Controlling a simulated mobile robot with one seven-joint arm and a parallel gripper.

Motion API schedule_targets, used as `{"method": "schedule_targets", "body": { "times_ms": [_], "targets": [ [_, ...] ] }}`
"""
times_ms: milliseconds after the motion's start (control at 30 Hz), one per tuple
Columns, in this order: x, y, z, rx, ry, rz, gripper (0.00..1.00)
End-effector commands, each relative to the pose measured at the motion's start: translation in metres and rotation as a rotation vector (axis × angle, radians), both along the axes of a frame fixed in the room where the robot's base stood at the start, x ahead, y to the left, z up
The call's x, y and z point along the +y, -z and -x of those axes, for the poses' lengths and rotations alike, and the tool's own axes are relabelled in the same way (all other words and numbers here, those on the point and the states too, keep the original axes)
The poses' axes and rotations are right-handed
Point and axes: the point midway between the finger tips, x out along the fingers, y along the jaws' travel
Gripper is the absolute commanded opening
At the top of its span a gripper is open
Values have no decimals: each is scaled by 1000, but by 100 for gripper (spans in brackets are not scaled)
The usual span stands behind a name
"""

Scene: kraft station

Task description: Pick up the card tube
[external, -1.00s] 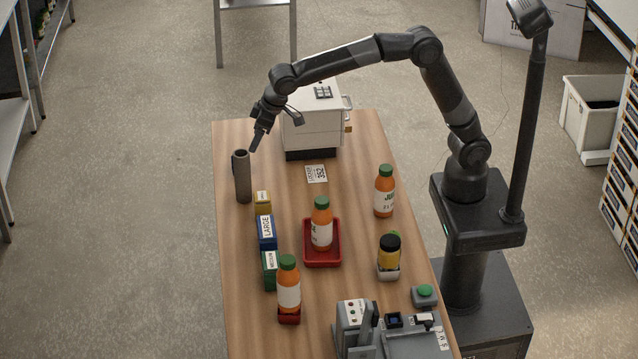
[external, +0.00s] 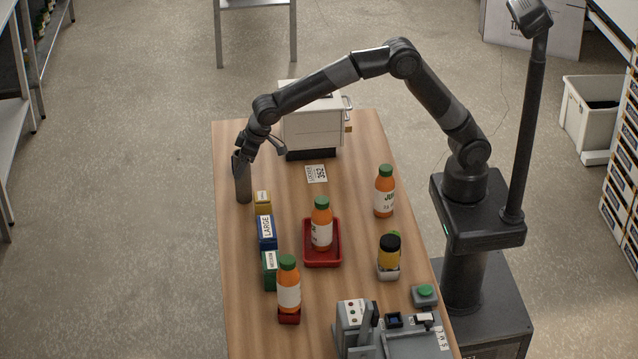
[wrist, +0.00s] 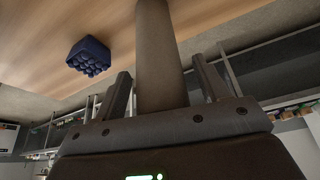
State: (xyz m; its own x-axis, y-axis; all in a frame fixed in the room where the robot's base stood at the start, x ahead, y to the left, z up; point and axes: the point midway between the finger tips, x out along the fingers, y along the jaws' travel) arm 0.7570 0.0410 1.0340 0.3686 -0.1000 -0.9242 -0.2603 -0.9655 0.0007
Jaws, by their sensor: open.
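The card tube (external: 243,186) is a grey-brown cylinder standing upright near the left edge of the wooden table. My gripper (external: 240,160) is at the upper part of the tube in the external view, and it hides some of the tube's top. In the wrist view the tube (wrist: 160,60) runs between the two open fingers of my gripper (wrist: 160,85).
Yellow (external: 263,202), blue (external: 267,232) and green (external: 270,270) boxes stand in a row just in front of the tube. A white machine (external: 312,128) stands behind and to the right. A juice bottle stands in a red tray (external: 323,262). A dark blue lumpy object (wrist: 88,56) shows in the wrist view.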

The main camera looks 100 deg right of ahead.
Motion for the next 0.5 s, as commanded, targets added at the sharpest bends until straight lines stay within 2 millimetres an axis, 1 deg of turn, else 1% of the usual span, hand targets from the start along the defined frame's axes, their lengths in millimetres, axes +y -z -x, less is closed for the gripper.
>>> {"method": "schedule_targets", "body": {
  "times_ms": [67,267,500],
  "targets": [
    [-1,7,-3,-1,0,0,67],
    [-1,7,-3,-2,0,0,67],
    [-1,7,-3,-1,0,-1,49]
  ]
}}
